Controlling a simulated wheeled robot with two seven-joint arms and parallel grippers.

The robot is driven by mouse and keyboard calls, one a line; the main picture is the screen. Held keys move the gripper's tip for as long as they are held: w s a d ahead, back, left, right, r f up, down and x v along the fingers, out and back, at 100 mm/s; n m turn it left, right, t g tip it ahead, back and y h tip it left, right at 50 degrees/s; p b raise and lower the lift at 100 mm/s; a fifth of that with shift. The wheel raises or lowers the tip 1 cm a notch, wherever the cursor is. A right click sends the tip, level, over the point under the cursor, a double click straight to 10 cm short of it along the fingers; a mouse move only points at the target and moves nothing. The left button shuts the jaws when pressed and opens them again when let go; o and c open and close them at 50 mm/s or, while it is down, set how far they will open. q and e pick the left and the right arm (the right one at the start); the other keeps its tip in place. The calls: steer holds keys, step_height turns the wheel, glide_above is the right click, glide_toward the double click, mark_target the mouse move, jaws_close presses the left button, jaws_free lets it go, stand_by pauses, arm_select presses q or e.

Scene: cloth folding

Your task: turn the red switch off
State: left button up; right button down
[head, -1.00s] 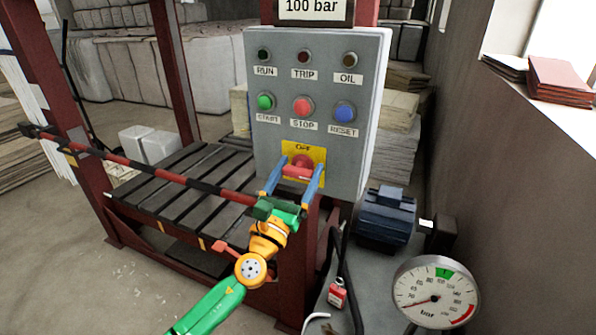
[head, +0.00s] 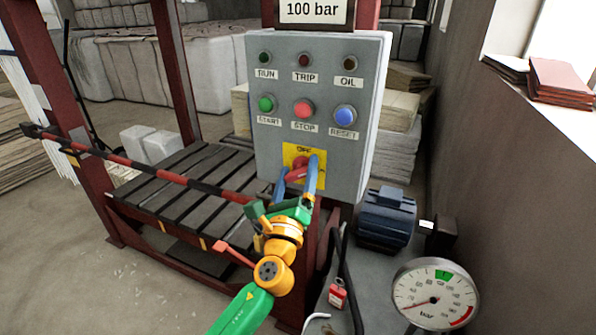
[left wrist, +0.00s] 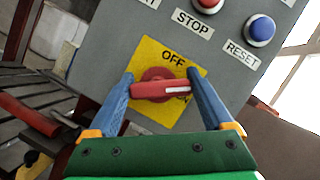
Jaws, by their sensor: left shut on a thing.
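The red switch (head: 301,162) is a rotary handle on a yellow plate (head: 290,150) low on the grey control panel (head: 262,90). "OFF" is printed above the handle. In the left wrist view the red handle (left wrist: 160,90) lies between my blue fingers, one at each end. It is turned from level relative to the plate, its right end higher in the head view. My left gripper (head: 297,175) is shut on the handle, its wrist rolled with it. The fingers hide parts of the plate's lower edge. My right gripper is not in view.
START, STOP and RESET buttons (head: 304,108) sit above the switch. A red-and-black bar (head: 150,170) crosses in front of a slatted platform (head: 180,190). A blue motor (head: 386,215), a gauge (head: 435,292) and a red padlock (head: 337,295) are at lower right.

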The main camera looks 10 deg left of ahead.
arm_select(q)
steer(key=n+y, duration=0.1)
steer(key=n, duration=0.2)
steer(key=shift+r+n+g+p, duration=0.15)
steer(key=shift+n+g+p, duration=0.15)
steer(key=shift+g+p, duration=0.1)
steer(key=n+g+y+p, duration=0.1)
steer(key=n, duration=0.2)
steer(key=shift+a, duration=0.15)
steer(key=n+g+p, duration=0.1)
steer(key=n+p, duration=0.1)
steer(key=n, duration=0.2)
steer(key=shift+a+y, duration=0.1)
steer(key=shift+y, duration=0.3)
steer(key=shift+f+n+g+p, duration=0.2)
steer(key=shift+n+g+p, duration=0.4)
steer(key=shift+n, duration=0.3)
steer(key=o, duration=1.1)
steer(key=shift+o, duration=0.2)
steer(key=shift+a+f, duration=0.1)
